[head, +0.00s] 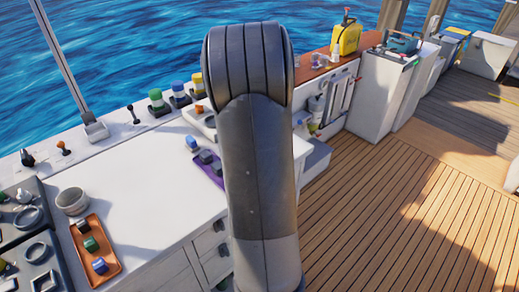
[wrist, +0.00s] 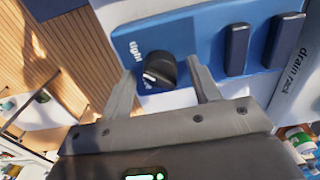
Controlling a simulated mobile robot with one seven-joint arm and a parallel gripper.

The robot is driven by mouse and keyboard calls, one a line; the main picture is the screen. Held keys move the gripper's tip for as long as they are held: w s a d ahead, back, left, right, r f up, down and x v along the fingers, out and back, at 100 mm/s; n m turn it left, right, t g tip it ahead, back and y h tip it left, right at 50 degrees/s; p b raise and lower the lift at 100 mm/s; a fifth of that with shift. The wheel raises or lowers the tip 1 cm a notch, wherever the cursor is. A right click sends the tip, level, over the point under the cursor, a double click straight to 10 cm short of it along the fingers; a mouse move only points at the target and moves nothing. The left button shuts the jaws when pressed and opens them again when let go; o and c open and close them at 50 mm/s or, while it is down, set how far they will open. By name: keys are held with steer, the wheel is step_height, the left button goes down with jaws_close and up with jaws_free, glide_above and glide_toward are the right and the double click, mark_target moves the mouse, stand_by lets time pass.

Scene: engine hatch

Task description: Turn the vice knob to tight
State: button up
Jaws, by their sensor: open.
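In the wrist view a round black knob (wrist: 160,70) sits on a blue panel (wrist: 200,32), near its left edge. White lettering reading "tight" runs beside it, with more lettering partly hidden below. A pale mark on the knob points to its lower left, away from the "tight" lettering's upper end. My gripper (wrist: 157,74) is open, its two fingers on either side of the knob in the picture. I cannot tell whether either finger touches it. In the head view my arm fills the middle, and neither the knob nor my gripper can be made out.
Two dark upright bars (wrist: 237,48) stand on the panel to the right of the knob. In the head view a white counter (head: 150,180) holds an orange tray (head: 110,262) with coloured blocks. A yellow can (head: 346,36) stands farther back. The wooden deck (head: 385,200) is clear at right.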

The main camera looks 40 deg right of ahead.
step_height(320, 180, up, 11)
stand_by(0.7)
steer(key=shift+a, duration=0.1)
steer(key=s+a+r+n+t, duration=0.1)
steer(key=s+a+r+n, duration=0.25)
steer(key=a, duration=0.55)
steer(key=s+a+r+n+t, duration=0.2)
steer(key=a+n, duration=0.3)
steer(key=a, duration=0.3)
steer(key=s+a+r+n+t, duration=0.1)
steer(key=s+a+r+n, duration=0.2)
steer(key=a, duration=0.6)
steer(key=s+a+f+n+t, duration=0.1)
steer(key=s+a+f+n, duration=0.1)
steer(key=s+a+n, duration=0.4)
steer(key=shift+s+a+f+t, duration=0.3)
steer(key=shift+s+a+f, duration=0.1)
steer(key=shift+s, duration=0.15)
steer(key=shift+c, duration=0.4)
stand_by(0.4)
